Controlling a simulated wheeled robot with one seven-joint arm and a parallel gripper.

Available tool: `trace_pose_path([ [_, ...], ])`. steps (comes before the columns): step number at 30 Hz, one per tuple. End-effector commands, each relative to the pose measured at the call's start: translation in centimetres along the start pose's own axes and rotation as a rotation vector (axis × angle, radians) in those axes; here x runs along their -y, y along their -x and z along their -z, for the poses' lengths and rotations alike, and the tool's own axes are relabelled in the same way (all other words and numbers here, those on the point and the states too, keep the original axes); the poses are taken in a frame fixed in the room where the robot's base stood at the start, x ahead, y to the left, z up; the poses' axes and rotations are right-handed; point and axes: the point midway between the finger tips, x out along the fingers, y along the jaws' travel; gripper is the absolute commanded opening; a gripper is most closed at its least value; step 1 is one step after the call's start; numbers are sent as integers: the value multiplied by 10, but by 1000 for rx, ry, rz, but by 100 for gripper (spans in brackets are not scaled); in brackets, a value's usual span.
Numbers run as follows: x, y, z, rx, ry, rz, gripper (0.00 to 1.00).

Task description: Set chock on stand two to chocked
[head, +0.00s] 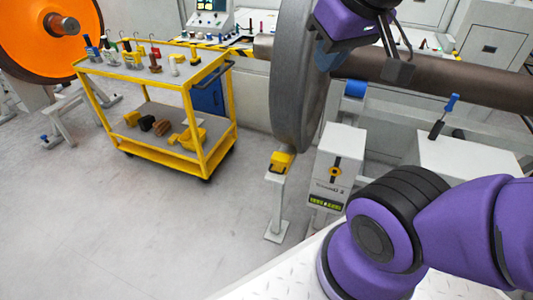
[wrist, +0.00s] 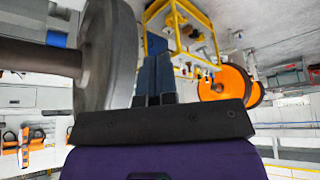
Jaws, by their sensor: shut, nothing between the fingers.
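A yellow chock (head: 281,161) sits on top of a thin grey post, at the lower left edge of a large grey wheel (head: 297,75) on a brown axle. I cannot tell whether it touches the wheel. My gripper (head: 324,58) is high in front of the wheel, well above the chock. Its blue fingers (wrist: 153,78) are together and empty in the wrist view, beside the wheel (wrist: 106,60). The chock is not identifiable there.
A yellow cart (head: 160,90) with tools and blocks stands left of the wheel. An orange wheel (head: 50,35) is at far left. The axle (head: 440,80) runs right, above a grey cabinet with a blue-handled lever (head: 445,115). The floor left of the post is clear.

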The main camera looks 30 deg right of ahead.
Motion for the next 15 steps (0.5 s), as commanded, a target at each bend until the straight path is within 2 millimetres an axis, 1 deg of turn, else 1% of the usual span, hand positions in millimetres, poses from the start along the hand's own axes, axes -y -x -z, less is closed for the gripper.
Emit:
trace_pose_path([
  [11,0,0,0,0,0,0,0],
  [15,-2,-5,3,25,12,-14,0],
])
